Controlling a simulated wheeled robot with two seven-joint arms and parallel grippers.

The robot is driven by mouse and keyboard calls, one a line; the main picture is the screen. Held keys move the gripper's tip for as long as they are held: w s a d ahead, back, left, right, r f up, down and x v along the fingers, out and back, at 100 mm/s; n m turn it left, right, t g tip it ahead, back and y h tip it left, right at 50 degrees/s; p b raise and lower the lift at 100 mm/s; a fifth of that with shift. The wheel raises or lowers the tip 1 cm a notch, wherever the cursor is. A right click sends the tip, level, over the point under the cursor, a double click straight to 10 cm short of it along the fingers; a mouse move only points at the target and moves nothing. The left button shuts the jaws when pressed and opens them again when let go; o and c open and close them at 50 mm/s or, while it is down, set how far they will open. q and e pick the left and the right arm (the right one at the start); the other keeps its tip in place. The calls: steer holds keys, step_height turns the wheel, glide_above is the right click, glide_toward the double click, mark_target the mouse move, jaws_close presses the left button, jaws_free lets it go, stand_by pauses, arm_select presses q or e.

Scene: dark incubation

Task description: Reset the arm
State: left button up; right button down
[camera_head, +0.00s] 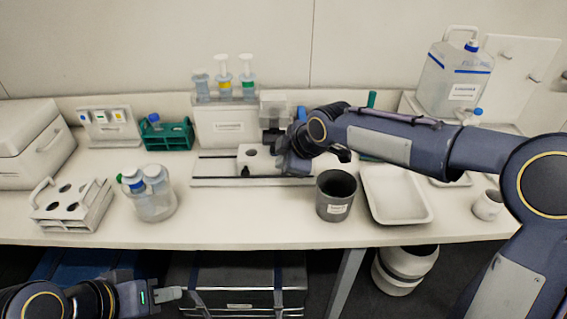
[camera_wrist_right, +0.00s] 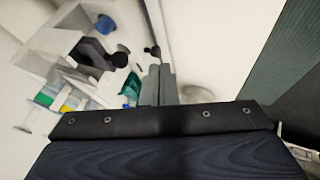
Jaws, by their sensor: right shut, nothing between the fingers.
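My right arm (camera_head: 400,140) comes in from the right and reaches over the bench, bent at the wrist. My right gripper (camera_wrist_right: 157,88) shows in the wrist view with its two grey fingers together and nothing between them. In the head view its fingers are largely hidden by the wrist, close to the white device on the grey base plate (camera_head: 215,182). I cannot tell whether it touches anything. My left gripper (camera_head: 168,295) is low at the bottom left, in front of and below the bench edge. Its finger gap is not clear.
A dark grey cup (camera_head: 336,202) and white tray (camera_head: 397,205) stand just below my right arm. A jug (camera_head: 455,85) is behind it. A bottle rack (camera_head: 70,215), clear beaker (camera_head: 155,203) and green tube rack (camera_head: 170,138) stand left. Free bench lies between beaker and cup.

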steer(key=v, duration=0.8)
steer(key=shift+d+r+b, duration=0.15)
steer(key=shift+r+b, duration=0.25)
steer(key=shift+b, duration=0.05)
steer(key=s+d+f+m+h, duration=0.2)
steer(key=s+d+f+m, duration=0.1)
steer(key=s+d+m, duration=0.9)
steer(key=s+d+f+m, duration=0.2)
steer(key=s+f+m, duration=0.1)
steer(key=s, duration=0.4)
steer(key=s+d+f+m, duration=0.1)
steer(key=s+f+m, duration=0.3)
steer(key=s, duration=0.3)
steer(key=shift+s+d+f+y, duration=0.2)
steer(key=shift+d+f+y, duration=0.15)
steer(key=shift+d+y, duration=0.05)
